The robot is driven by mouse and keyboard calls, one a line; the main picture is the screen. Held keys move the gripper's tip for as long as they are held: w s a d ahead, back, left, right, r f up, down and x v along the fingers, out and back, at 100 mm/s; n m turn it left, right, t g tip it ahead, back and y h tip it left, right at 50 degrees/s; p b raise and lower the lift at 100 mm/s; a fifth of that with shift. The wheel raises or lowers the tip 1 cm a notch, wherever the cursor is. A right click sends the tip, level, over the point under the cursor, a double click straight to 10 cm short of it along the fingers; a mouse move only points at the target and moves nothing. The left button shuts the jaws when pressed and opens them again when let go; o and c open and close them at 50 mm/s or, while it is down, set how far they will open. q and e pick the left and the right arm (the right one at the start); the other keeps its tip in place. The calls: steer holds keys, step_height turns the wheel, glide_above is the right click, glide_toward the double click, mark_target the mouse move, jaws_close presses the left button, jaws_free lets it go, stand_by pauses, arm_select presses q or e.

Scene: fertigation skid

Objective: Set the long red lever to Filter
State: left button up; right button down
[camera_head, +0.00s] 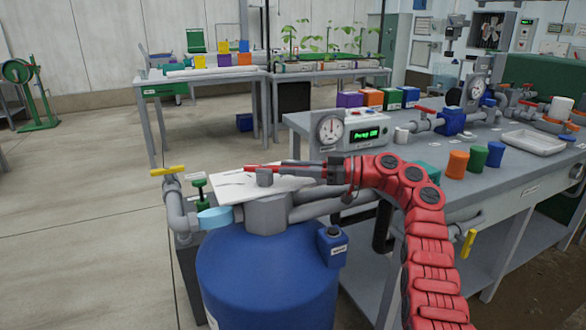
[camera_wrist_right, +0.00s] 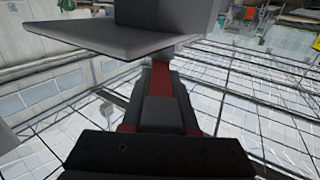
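The long red lever (camera_head: 256,167) lies about level across a grey hub (camera_head: 264,178) on top of the blue tank (camera_head: 262,280). Its long side runs to the right into my right gripper (camera_head: 302,168). In the right wrist view the lever (camera_wrist_right: 166,78) runs from the grey hub (camera_wrist_right: 165,14) between the dark fingers of the gripper (camera_wrist_right: 165,100), with no clear gap. The gripper looks shut on it; the fingers hide part of the lever. A pale plate (camera_head: 232,187) lies behind the hub; its markings are unreadable. My left gripper is out of view.
A blue canister (camera_head: 332,246) hangs on the tank's right side. A grey bench (camera_head: 500,195) with a gauge (camera_head: 329,128) stands to the right.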

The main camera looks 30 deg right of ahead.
steer(key=c, duration=0.7)
jaws_free()
steer(key=shift+w+a, duration=0.1)
steer(key=shift+a, duration=0.05)
steer(key=shift+p+v, duration=1.2)
steer(key=shift+v, duration=4.85)
steer(key=shift+w, duration=0.1)
